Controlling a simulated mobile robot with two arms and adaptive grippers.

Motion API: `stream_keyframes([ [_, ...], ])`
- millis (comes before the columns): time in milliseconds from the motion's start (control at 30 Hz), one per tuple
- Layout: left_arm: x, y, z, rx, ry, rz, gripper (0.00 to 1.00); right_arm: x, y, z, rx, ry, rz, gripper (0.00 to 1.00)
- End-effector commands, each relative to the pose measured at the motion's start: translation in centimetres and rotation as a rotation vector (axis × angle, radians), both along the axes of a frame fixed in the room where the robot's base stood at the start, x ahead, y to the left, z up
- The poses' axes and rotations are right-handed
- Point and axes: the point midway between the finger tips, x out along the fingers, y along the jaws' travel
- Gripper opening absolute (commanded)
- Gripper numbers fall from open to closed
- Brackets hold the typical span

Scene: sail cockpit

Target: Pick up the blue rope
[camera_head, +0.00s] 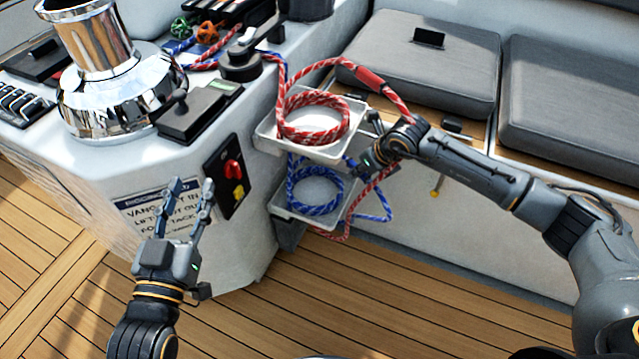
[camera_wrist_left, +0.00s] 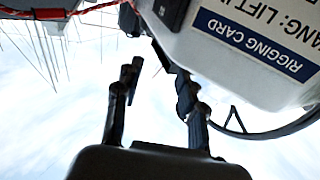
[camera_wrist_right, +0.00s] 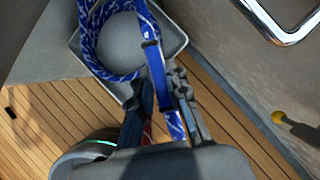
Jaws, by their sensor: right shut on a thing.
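The blue rope (camera_head: 318,209) lies coiled in the lower white tray (camera_head: 292,212), with a loose end hanging over the tray's right side. My right gripper (camera_head: 368,157) is at the right edge of this tray. In the right wrist view, the blue rope (camera_wrist_right: 90,48) runs from its coil to a smooth blue sleeve held between the fingers of my right gripper (camera_wrist_right: 160,98). My left gripper (camera_head: 190,188) is open and empty in front of the white console, away from the rope. The left wrist view shows its fingers (camera_wrist_left: 156,78) apart.
A red rope (camera_head: 340,122) is coiled in the upper tray, with strands running above and behind my right gripper. A chrome winch (camera_head: 98,85) stands on the console. A red and yellow switch panel (camera_head: 234,178) is near my left gripper. Grey cushions (camera_head: 425,58) line the bench.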

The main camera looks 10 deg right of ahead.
Motion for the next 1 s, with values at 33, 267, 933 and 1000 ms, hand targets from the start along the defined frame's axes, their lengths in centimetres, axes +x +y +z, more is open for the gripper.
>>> stream_keyframes([
  [33, 0.0, 0.0, 0.0, 0.000, 0.000, 0.000, 0.40, 0.0, 0.0, 0.1, 0.001, -0.002, 0.000, 0.00],
  [267, 0.1, 0.0, -0.5, 0.008, 0.033, 0.001, 0.40, 0.0, 0.0, 0.4, 0.001, -0.002, 0.000, 0.00],
  [933, -0.5, 0.8, -4.1, 0.054, 0.221, 0.017, 0.40, 0.0, 0.0, 1.5, 0.001, -0.002, 0.000, 0.00],
  [1000, -0.5, 0.9, -4.4, 0.059, 0.238, 0.019, 0.40, 0.0, 0.0, 1.6, 0.001, -0.002, 0.000, 0.00],
])
